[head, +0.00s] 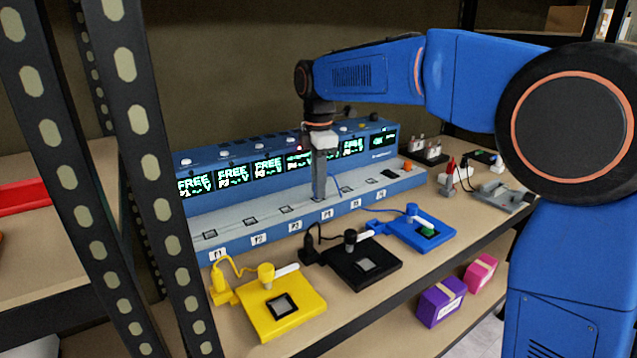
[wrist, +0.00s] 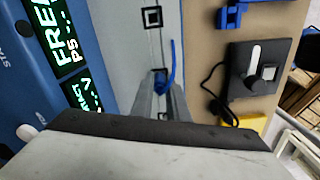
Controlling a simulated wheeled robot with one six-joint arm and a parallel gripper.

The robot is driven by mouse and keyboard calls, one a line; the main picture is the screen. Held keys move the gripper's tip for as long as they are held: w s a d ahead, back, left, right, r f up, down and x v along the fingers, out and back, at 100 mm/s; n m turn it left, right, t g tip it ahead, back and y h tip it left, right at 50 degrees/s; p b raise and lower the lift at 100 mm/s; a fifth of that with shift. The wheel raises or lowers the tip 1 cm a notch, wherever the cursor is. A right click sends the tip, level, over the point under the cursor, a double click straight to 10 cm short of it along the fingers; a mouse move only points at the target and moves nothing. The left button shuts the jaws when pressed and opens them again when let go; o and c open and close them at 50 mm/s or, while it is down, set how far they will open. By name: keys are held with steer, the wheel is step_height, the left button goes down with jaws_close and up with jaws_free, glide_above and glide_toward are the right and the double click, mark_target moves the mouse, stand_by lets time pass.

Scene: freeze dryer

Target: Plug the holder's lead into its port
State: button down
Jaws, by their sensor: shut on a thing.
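The blue holder (head: 437,236) lies on the shelf at the right of three holders, with a green piece in it. My gripper (head: 319,196) points down over the ledge of the blue dryer unit, by the label P4. It is shut on a small blue plug (wrist: 160,75), which shows between the fingertips in the wrist view. A blue lead (wrist: 172,58) curves away from the plug; a bit of it shows in the head view (head: 337,183). The row of square ports (wrist: 152,16) runs along the ledge. I cannot tell whether the plug sits in a port.
A black holder (head: 380,267) and a yellow holder (head: 296,315) lie in front of the unit, with their own leads. Several screens (head: 268,165) read FREE; the one behind my gripper reads differently. A metal rack post (head: 150,165) stands at the left.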

steer(key=shift+f, duration=0.3)
steer(key=c, duration=1.6)
jaws_free()
steer(key=shift+c, duration=0.2)
steer(key=shift+r, duration=0.1)
